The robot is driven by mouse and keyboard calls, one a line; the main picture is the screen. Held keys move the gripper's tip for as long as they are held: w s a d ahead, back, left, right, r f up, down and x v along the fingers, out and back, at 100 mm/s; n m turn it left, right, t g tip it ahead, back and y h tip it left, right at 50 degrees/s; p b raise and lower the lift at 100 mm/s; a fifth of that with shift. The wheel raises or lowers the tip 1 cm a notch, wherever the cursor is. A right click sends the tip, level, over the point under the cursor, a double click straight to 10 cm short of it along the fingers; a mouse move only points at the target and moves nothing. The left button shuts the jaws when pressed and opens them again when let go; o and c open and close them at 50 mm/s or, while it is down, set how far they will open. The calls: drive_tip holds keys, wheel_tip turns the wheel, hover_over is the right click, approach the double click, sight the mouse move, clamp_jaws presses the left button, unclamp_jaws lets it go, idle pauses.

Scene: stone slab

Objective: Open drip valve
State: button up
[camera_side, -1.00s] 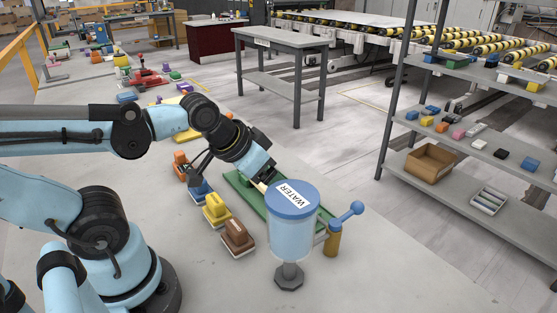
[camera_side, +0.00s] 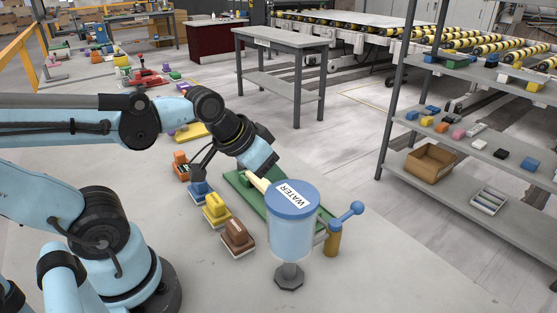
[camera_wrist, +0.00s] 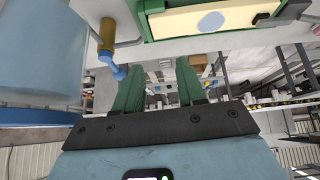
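The drip valve is a brass-coloured post (camera_side: 332,240) with a blue lever and ball knob (camera_side: 356,208), beside a translucent tank marked WATER (camera_side: 291,232). In the side view the lever points up and to the right. In the wrist view the tank (camera_wrist: 40,60) is at the left, with the brass post (camera_wrist: 107,35) and blue lever (camera_wrist: 118,72) close to the left finger. My gripper (camera_wrist: 158,64) has its two green fingers apart, with nothing seen between them. In the side view its fingertips are hard to make out behind the tank. I cannot tell whether a finger touches the lever.
A long green tray (camera_side: 238,183) lies behind the tank, with a pale block (camera_side: 257,183) by its left end. Blue, yellow (camera_side: 215,210) and brown (camera_side: 237,238) tools stand in a row left of the tank. The slab is clear at the front right.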

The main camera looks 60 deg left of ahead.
drive_tip(key=w+r+h, duration=0.1)
drive_tip(key=w, duration=0.1)
drive_tip(key=w+r+g+h, duration=0.1)
drive_tip(key=w, duration=0.1)
drive_tip(key=w+r+n+h, duration=0.1)
drive_tip(key=w, duration=0.1)
drive_tip(key=shift+r+g, duration=0.1)
drive_tip(key=shift+g, duration=0.2)
clamp_jaws()
drive_tip(key=shift+w+r+h, duration=0.2)
drive_tip(key=shift+w+h, duration=0.3)
